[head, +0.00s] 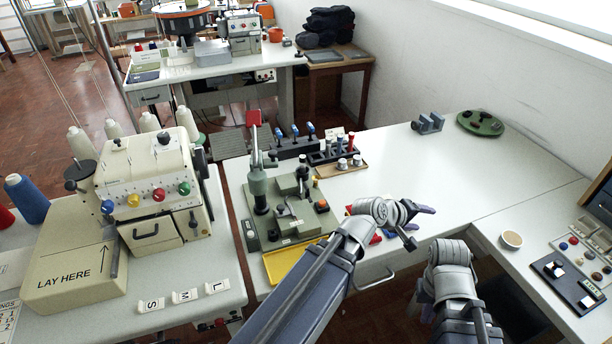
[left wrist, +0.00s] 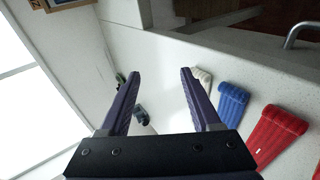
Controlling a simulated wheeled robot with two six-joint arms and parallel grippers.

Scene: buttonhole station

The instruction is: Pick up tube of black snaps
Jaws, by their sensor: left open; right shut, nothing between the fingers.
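I cannot pick out a tube of black snaps in either view. Ribbed, tapered pieces lie on the white table in the left wrist view: a white one (left wrist: 203,76), a blue one (left wrist: 232,103) and a red one (left wrist: 275,130). In the head view my left forearm and wrist partly hide this group; a bit of blue (head: 390,233) shows. My left gripper (head: 418,225) is above the table near its front edge, open and empty; its spread fingers also show in the left wrist view (left wrist: 161,75). My right gripper (head: 423,297) is low, mostly hidden behind its wrist, shut and empty.
A green press (head: 285,200) and black racks (head: 333,152) stand left of my left gripper. A grey-blue clamp (head: 428,122) and green round plate (head: 481,123) stand at the back. The table's middle is clear.

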